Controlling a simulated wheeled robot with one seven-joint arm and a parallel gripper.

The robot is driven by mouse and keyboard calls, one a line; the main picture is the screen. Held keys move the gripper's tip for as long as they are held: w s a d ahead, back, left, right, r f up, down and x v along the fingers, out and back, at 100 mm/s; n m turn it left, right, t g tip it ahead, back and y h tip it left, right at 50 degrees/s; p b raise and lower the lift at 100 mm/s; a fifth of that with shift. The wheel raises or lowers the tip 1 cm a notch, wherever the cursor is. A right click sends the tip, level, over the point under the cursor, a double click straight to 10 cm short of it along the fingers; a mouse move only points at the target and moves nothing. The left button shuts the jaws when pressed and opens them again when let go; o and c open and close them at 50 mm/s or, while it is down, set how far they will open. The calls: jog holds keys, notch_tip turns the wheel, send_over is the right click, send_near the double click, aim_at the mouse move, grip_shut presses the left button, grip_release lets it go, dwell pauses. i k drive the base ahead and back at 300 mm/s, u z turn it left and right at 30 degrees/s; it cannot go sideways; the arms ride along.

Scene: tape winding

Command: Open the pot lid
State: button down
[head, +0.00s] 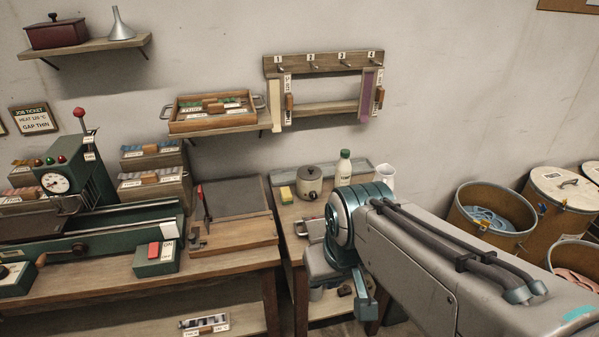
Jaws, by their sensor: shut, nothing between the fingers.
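The lid sits on the pot. My gripper (366,308) is in front of the table, below and to the right of the pot and apart from it. It is shut and empty; its fingers are small and partly hidden by my own arm, which comes in from the lower right.
A white bottle with a green cap (345,169) stands right of the pot, and a yellow sponge (286,195) left of it. A white jug (386,178) is behind my arm. A workbench (120,285) with a green machine fills the left. Bins (491,217) stand at right.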

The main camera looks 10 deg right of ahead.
aim_at(308, 172)
jog(key=u, duration=0.35)
jog(key=i, duration=1)
jog(key=z, duration=0.4)
